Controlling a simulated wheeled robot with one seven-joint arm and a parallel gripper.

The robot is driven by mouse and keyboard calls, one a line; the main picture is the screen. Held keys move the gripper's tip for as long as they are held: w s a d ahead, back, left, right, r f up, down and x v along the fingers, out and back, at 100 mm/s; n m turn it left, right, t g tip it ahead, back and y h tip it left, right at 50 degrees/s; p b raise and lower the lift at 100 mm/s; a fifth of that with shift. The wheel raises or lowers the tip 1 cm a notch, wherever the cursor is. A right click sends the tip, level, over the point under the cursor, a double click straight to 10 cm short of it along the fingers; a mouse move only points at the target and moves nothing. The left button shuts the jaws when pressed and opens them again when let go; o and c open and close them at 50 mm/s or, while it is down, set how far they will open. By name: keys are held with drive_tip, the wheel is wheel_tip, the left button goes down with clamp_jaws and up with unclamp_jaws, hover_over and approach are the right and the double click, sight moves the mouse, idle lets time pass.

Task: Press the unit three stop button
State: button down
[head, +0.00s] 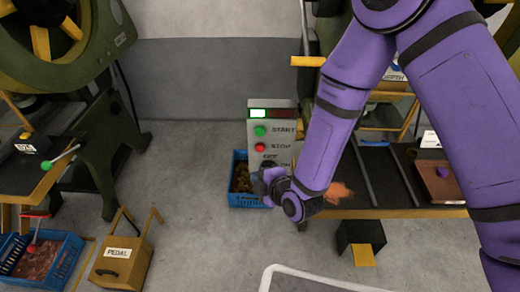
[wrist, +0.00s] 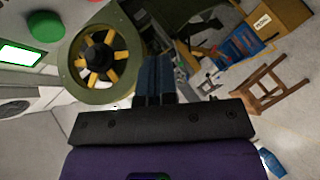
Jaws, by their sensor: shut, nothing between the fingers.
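A grey control box (head: 285,115) stands behind my gripper in the head view. It has a lit green and dark red display, a green START button (head: 260,131) and, below it, a round red STOP button (head: 260,147). No unit number is readable on it. My gripper (head: 264,178) is in front of the box's lower part, below the red button; I cannot tell whether it touches the box. In the wrist view my fingers (wrist: 153,72) are shut and empty. The green button (wrist: 46,22) and lit display (wrist: 20,52) are at the upper left there; the red button does not show.
A blue crate (head: 240,196) stands by the box's foot. A bench with dark rails (head: 385,178) is at right, partly behind my purple arm. A green machine (head: 75,60), a yellow pedal box (head: 121,262) and another blue crate (head: 73,262) are at left. Middle floor is clear.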

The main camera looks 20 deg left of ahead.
drive_tip(key=w+a, duration=0.1)
drive_tip(key=w, duration=0.6)
drive_tip(key=shift+a, duration=0.35)
drive_tip(key=shift+w, duration=0.15)
idle(1.6)
drive_tip(key=shift+w, duration=0.3)
drive_tip(key=shift+w+a, duration=0.2)
drive_tip(key=shift+w, duration=0.3)
idle(0.8)
idle(0.4)
drive_tip(key=shift+s+d, duration=0.25)
drive_tip(key=shift+s, duration=0.65)
drive_tip(key=shift+s, duration=0.1)
drive_tip(key=shift+s+d, duration=0.2)
drive_tip(key=shift+s, duration=0.6)
drive_tip(key=shift+s+d, duration=0.2)
drive_tip(key=shift+s, duration=0.55)
drive_tip(key=shift+s+d, duration=0.2)
drive_tip(key=shift+s, duration=0.6)
